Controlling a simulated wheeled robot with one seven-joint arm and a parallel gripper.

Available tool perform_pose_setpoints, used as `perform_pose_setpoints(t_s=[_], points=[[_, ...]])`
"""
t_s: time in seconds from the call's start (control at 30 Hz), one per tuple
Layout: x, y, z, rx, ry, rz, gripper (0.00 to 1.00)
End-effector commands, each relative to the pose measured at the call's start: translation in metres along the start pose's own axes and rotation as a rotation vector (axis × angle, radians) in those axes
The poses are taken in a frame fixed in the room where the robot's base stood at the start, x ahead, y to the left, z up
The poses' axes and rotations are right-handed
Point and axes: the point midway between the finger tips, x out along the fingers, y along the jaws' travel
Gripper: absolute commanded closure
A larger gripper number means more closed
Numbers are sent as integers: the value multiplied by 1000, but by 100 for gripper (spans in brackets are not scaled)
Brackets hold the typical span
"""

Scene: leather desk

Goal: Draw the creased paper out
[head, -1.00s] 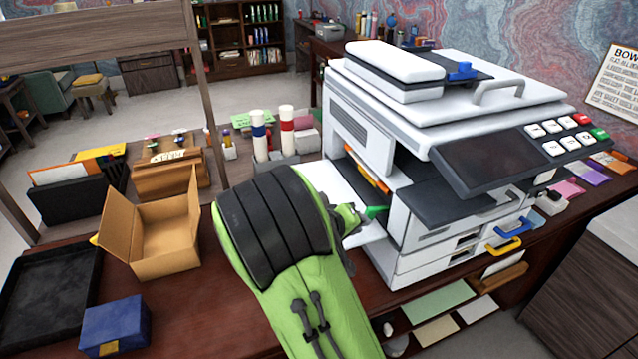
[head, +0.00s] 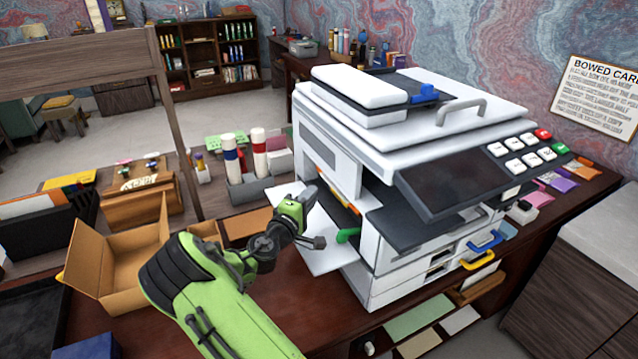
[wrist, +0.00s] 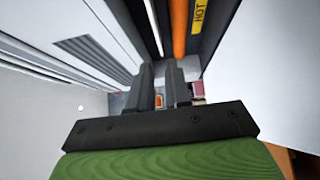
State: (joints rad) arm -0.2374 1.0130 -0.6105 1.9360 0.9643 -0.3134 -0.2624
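My gripper (head: 310,192) is beside the open left side of the white printer (head: 345,150), above the folded-down white side door (head: 325,258). In the wrist view its two dark fingers (wrist: 160,75) stand a narrow gap apart with nothing seen between them. Past the fingertips, an orange roller (wrist: 179,28) and a yellow "HOT" label (wrist: 199,16) show inside the dark opening. A green lever (head: 348,235) sticks out below the opening. I cannot make out the creased paper for certain in either current view.
An open cardboard box (head: 118,255) stands left of my arm. A holder with white bottles (head: 258,150) is behind my gripper. The wrist view shows white panels close on both sides of the fingers.

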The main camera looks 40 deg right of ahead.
Motion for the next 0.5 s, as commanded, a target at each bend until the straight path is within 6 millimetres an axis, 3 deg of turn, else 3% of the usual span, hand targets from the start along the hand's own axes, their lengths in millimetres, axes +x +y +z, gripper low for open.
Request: perform_pose_setpoints(t_s=[0.3, 0.5], points=[[72, 1, 1, 2, -2, 1, 82], [96, 0, 0, 1, -1, 0, 82]])
